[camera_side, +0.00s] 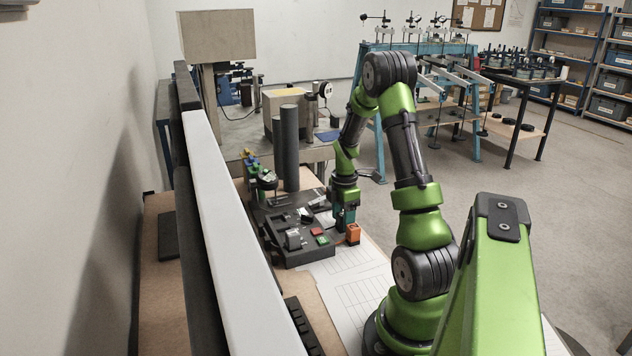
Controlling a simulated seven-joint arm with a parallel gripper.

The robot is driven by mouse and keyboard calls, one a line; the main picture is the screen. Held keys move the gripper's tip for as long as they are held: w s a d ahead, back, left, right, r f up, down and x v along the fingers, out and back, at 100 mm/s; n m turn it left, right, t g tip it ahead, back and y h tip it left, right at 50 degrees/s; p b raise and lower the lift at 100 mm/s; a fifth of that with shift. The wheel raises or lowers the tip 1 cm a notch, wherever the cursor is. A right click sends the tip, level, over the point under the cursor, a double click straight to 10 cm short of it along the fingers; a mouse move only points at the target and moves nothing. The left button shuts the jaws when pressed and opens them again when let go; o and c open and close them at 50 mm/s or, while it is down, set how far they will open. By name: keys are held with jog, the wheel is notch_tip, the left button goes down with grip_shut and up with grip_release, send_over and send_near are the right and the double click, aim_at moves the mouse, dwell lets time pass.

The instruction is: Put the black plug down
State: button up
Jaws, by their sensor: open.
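My gripper (342,226) points down at the right edge of a dark task board (292,258), close to an orange block (353,233). Its teal fingers are small in this view, and the gap between them is hard to see. The gripper is open. I cannot make out the black plug with certainty. Several small dark parts on the board blend together, and the fingers hide some of the area behind them.
The board carries a grey block (293,240), a red square (316,232) and a green square (322,240). A tall dark cylinder (290,148) stands behind it. A long white-topped barrier (225,215) runs along the left. Printed paper (350,285) lies flat in front.

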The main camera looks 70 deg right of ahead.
jog(key=shift+r, duration=0.1)
notch_tip(320, 180, up, 12)
jog(key=w+a+r+m+t, duration=0.1)
jog(key=w+a+r+m, duration=0.1)
jog(key=w+a+r, duration=0.35)
jog(key=s+a+r+m+t, duration=0.1)
jog(key=a+m+t, duration=0.1)
jog(key=a, duration=0.8)
jog(key=s+a+r+m+t+y, duration=0.1)
jog(key=s+a+r+m+t, duration=0.1)
jog(key=a+m, duration=0.3)
jog(key=s+a+r+m+t+y, duration=0.1)
jog(key=a+m, duration=0.3)
jog(key=a, duration=1)
jog(key=shift+s+a+r+t, duration=0.35)
jog(key=shift+s+r+t, duration=0.1)
jog(key=shift+s+t, duration=0.25)
